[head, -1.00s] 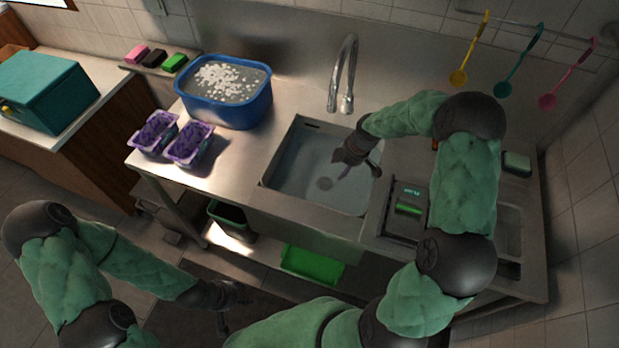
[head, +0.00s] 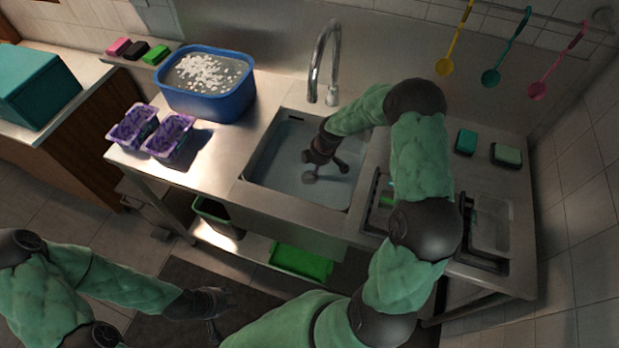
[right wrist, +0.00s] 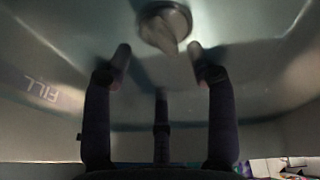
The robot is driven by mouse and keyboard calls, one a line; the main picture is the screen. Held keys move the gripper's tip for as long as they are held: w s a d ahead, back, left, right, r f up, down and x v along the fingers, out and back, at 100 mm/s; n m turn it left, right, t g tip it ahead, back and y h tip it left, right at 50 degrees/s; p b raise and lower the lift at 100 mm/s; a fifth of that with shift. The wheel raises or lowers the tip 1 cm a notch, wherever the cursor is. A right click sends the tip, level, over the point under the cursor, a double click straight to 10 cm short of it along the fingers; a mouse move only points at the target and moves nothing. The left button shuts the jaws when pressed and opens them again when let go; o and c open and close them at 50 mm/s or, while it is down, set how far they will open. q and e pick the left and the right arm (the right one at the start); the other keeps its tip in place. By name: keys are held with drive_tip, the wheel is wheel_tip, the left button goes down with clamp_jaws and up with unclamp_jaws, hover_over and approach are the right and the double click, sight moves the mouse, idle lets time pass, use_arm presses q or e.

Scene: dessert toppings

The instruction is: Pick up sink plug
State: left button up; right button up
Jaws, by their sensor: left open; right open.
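The sink basin (head: 275,160) is a steel tub set in the counter. My right gripper (head: 326,174) reaches down into it and is open and empty. In the right wrist view a round metal piece with a raised knob, which looks like the sink plug (right wrist: 165,24), is just beyond the open fingertips of the right gripper (right wrist: 158,50), roughly centred between them. I cannot see contact with it. In the head view the right gripper mostly hides the plug. My left gripper (head: 212,305) is open and empty, low in front of the counter.
A tap (head: 322,70) arches over the back of the basin. A blue tub (head: 210,105) of water with white bits and purple trays (head: 168,138) stand to the left. A rack (head: 380,200) lies right of the basin. Utensils (head: 490,77) hang on the wall.

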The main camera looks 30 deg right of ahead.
sight(310, 173)
drive_tip(key=b+x, duration=0.1)
drive_tip(key=x, duration=0.3)
drive_tip(key=shift+s+f, duration=0.1)
drive_tip(key=shift+f, duration=0.1)
drive_tip(key=shift+r, duration=0.1)
clamp_jaws()
